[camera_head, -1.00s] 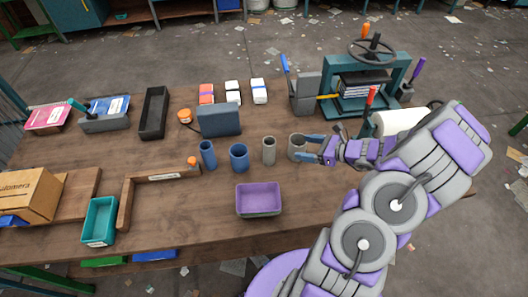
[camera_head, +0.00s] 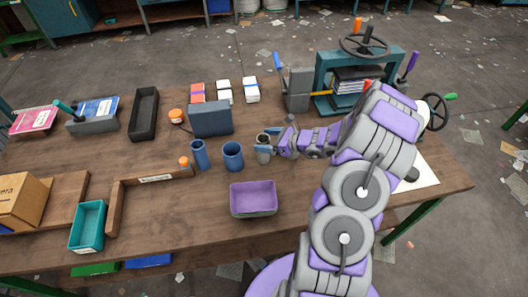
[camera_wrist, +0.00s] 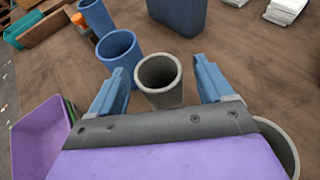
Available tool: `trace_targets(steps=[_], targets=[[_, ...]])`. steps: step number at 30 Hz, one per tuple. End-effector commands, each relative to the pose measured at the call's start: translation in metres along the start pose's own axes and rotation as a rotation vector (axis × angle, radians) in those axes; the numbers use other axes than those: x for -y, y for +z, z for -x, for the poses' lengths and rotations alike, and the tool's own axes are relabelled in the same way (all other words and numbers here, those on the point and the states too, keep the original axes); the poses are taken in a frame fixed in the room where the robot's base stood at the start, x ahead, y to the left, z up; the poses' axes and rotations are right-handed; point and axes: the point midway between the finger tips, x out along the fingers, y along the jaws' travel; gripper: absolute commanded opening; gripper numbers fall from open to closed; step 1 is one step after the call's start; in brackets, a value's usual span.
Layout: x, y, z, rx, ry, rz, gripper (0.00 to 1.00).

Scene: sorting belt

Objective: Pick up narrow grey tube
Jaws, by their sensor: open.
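The narrow grey tube (camera_head: 263,158) stands upright on the wooden table, right of two blue tubes. In the wrist view the narrow grey tube (camera_wrist: 163,100) stands between my two blue fingers, with its open top facing the camera. My gripper (camera_head: 264,141) is open, reaching in from the right with its fingers around the tube's upper part. In the wrist view my gripper (camera_wrist: 160,80) shows gaps on both sides of the tube. A wider grey tube (camera_wrist: 285,142) shows partly at the lower right, under my gripper; my arm hides it in the head view.
A narrow blue tube (camera_head: 199,155) and a wider blue tube (camera_head: 232,156) stand close on the left. A purple bin (camera_head: 253,210) sits in front. A dark blue-grey box (camera_head: 210,119) stands behind, and a press (camera_head: 325,85) is at the back right.

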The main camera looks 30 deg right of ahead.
Motion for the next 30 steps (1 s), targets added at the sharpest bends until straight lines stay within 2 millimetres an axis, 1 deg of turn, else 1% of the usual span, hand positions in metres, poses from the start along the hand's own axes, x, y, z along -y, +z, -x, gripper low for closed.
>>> trace_targets(steps=[1,3,6,9,15,30], targets=[[0.000,-0.003,-0.010,-0.002,0.004,0.003,0.80],[0.000,-0.001,-0.019,-0.001,0.003,0.002,0.80],[0.000,-0.001,-0.028,0.000,0.002,0.002,0.80],[0.001,0.000,-0.031,0.000,0.001,0.001,0.80],[0.002,0.000,-0.030,0.001,0.000,0.000,0.79],[0.001,0.001,-0.030,0.001,0.001,0.000,0.32]])
